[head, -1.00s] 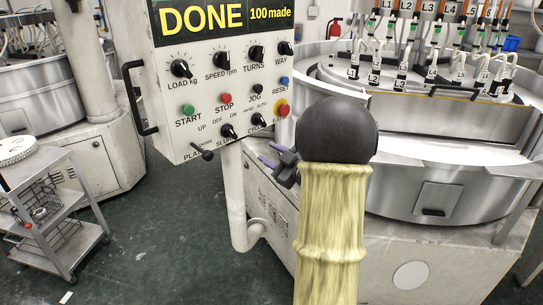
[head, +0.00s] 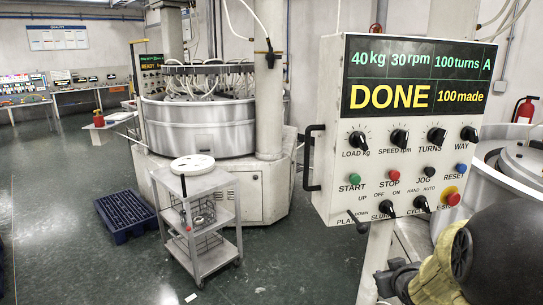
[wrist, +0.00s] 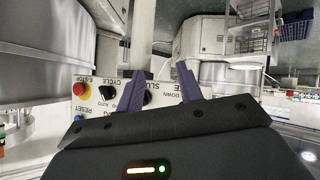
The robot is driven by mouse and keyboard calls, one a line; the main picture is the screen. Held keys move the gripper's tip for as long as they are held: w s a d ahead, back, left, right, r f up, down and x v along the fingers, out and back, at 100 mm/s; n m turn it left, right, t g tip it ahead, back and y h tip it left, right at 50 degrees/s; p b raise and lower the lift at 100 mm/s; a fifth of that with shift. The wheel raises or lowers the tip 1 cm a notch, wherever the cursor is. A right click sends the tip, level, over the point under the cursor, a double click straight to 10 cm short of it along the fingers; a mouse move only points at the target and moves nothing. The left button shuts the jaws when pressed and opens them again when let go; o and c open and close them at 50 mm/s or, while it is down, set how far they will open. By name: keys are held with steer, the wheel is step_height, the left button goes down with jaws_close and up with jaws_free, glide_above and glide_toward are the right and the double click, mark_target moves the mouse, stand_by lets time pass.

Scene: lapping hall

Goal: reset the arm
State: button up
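My arm, with a black rounded joint and a yellowish sleeve, shows at the lower right of the head view. My gripper (head: 392,280) is partly visible there, below the control panel (head: 330,190) and to the right of its black handle. In the wrist view my gripper (wrist: 160,68) has two purple fingers spread apart with nothing between them. Beyond the fingers is the upside-down panel face (wrist: 112,88), with the red E-stop button (wrist: 80,89) and the CYCLE knob (wrist: 105,92). The fingers appear apart from the panel, though the exact gap cannot be told.
The panel display (head: 418,78) reads DONE, 100 made. A grey trolley (head: 200,225) with a white disc stands left of the panel, beside a blue pallet (head: 125,215). A lapping machine (head: 200,125) stands behind.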

steer(key=s+a+f+m+g+y+p, duration=0.1)
steer(key=s+a+f+g, duration=0.1)
steer(key=s+a+g, duration=0.2)
steer(key=s+a+f+m+g+p, duration=0.1)
steer(key=s+a+g, duration=0.3)
steer(key=s+a, duration=0.6)
steer(key=s+f, duration=0.1)
steer(key=s, duration=0.2)
steer(key=shift+s+a+f+y, duration=0.2)
steer(key=shift+f+y, duration=0.1)
steer(key=shift+y, duration=0.1)
steer(key=shift+w, duration=0.1)
